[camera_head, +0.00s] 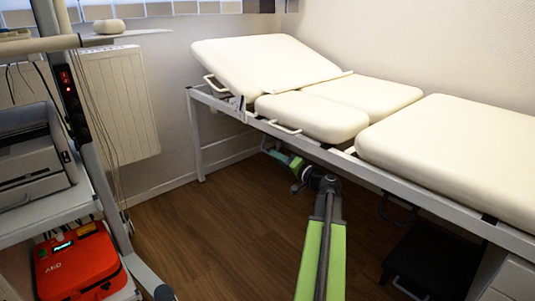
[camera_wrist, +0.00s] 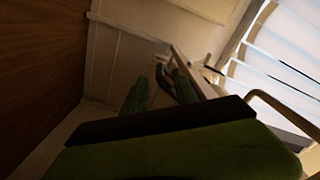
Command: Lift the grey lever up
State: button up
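The cream treatment couch (camera_head: 345,95) has a raised backrest and a grey metal frame. A pale grey loop handle (camera_head: 284,128) sits at its near side, and a similar loop (camera_head: 216,86) is by the backrest; I cannot tell surely which part is the grey lever. My gripper (camera_head: 268,149) is below the near loop, at the frame's edge. In the wrist view my gripper (camera_wrist: 158,84) shows two dark green fingers apart, with nothing seen between them. A thin pale bar (camera_wrist: 191,70) is just right of the fingertips; contact is unclear.
A dark step stool (camera_head: 432,262) is under the couch at right. At left a trolley (camera_head: 50,215) carries a grey device and a red AED case (camera_head: 80,266). A white radiator (camera_head: 118,103) is on the wall. The wooden floor (camera_head: 215,235) between is clear.

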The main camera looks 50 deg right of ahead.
aim_at(267, 152)
jog(key=w, duration=0.6)
jog(key=shift+d, duration=0.2)
